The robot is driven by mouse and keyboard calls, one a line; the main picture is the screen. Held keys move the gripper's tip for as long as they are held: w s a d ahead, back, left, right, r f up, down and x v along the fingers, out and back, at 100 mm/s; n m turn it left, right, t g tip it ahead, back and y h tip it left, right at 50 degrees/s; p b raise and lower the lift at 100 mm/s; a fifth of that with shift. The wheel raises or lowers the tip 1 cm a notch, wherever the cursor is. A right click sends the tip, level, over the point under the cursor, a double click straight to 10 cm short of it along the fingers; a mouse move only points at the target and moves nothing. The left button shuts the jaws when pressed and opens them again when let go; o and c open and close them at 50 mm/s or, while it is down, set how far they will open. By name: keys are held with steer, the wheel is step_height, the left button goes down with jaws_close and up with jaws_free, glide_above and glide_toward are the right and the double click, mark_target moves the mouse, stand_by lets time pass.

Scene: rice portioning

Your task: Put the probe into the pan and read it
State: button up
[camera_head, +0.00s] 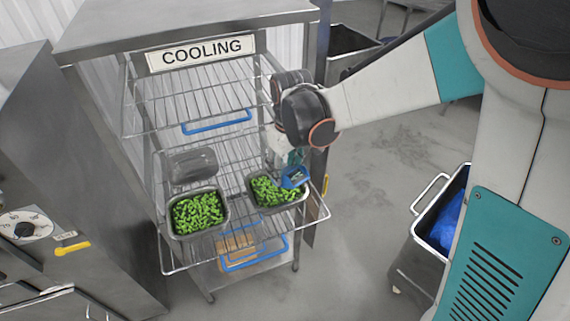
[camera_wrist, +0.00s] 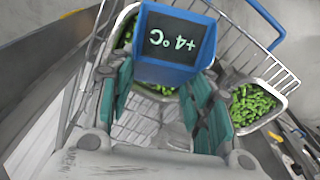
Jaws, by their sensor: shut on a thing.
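The probe (camera_head: 295,177) is a blue block with a dark display. In the wrist view the probe (camera_wrist: 172,42) fills the upper middle, and its display reads +4 °C upside down. My gripper (camera_head: 290,162) is shut on it; its teal fingers show on both sides in the wrist view (camera_wrist: 160,82). The probe is at the right-hand metal pan (camera_head: 281,207) of green vegetables, over its right end. The probe's tip is hidden, so its depth in the vegetables cannot be seen. A second pan (camera_head: 203,236) of green vegetables stands to the left.
Both pans stand on a pulled-out wire shelf (camera_head: 314,213) of the rack marked COOLING (camera_head: 203,53). A clear grey container (camera_head: 193,165) sits behind the left pan. Another wire shelf (camera_head: 160,115) is above. A bin with a blue liner (camera_head: 446,222) stands on the right.

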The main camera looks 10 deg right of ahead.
mark_target(284, 171)
steer(key=shift+f+b, duration=1.65)
steer(key=shift+f, duration=1.35)
stand_by(2.6)
steer(key=shift+r+p, duration=3.05)
steer(key=shift+r, duration=1.85)
